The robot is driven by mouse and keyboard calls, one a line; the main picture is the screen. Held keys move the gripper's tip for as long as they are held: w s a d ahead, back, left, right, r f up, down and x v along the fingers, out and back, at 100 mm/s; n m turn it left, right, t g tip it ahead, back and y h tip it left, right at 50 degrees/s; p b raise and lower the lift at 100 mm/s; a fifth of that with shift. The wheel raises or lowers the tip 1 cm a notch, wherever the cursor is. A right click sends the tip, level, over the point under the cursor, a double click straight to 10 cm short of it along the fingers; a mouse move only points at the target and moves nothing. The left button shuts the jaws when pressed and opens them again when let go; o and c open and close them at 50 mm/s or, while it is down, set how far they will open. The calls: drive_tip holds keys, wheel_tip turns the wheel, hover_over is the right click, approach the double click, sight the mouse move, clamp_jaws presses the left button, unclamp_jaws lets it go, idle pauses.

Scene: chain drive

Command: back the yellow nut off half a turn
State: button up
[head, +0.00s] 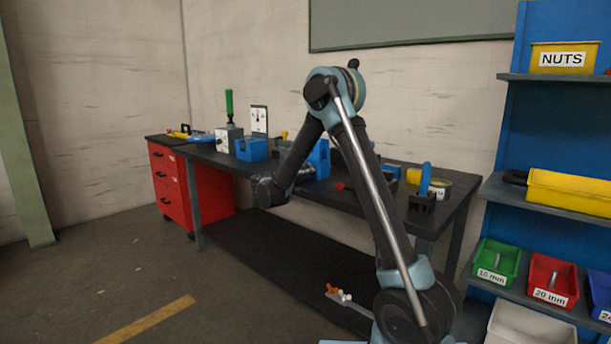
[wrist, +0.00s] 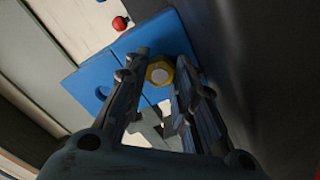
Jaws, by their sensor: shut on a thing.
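The yellow nut (wrist: 155,66) is in the wrist view, a hex shape around a pale round end, in front of a blue block (wrist: 105,72). My gripper (wrist: 165,60) has one finger on each side of the nut and is shut on it. The fingers hide part of the nut's sides. In the head view the blue block (head: 319,152) stands on the bench behind my arm. I cannot make out the nut there, and my wrist partly hides that area.
A red round knob (wrist: 120,23) is near the blue block. A red drawer cabinet (head: 168,182) stands left. Shelves with bins (head: 566,193) stand right.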

drive_tip(key=n, duration=0.4)
drive_tip(key=shift+a+n, duration=0.1)
drive_tip(key=shift+n, duration=0.3)
drive_tip(key=n, duration=1)
drive_tip(key=shift+n, duration=0.4)
drive_tip(key=n, duration=0.4)
drive_tip(key=shift+n, duration=0.3)
drive_tip(key=o, duration=1.1)
drive_tip(key=shift+w+f, duration=0.1)
drive_tip(key=shift+c, duration=0.2)
